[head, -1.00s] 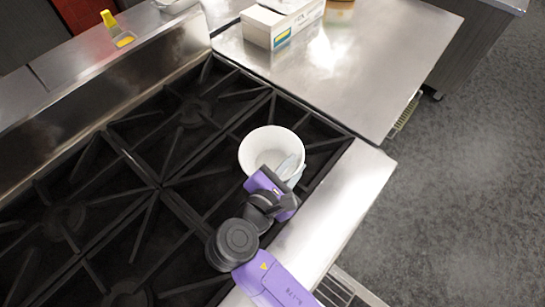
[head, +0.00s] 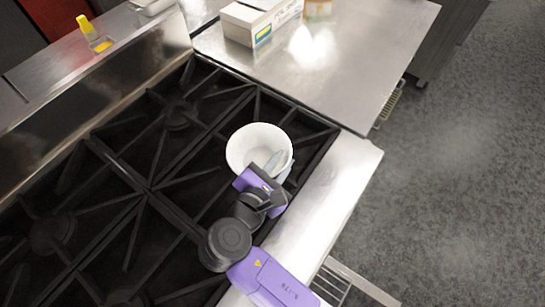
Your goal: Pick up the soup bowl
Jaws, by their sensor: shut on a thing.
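The soup bowl (head: 243,143) is white and round, and it shows over the right part of the black stove grates. It looks roughly upright, with its opening facing up. My gripper (head: 274,166) is at the bowl's near right side, shut on the rim. One pale finger shows inside the bowl and part of the other shows outside the wall. The purple gripper body hides the near edge of the bowl. I cannot tell whether the bowl touches the grate.
Black stove grates (head: 110,215) spread left and below. A yellow-capped bottle (head: 95,33) stands on the stove's back ledge. Open grey floor (head: 450,180) is at right.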

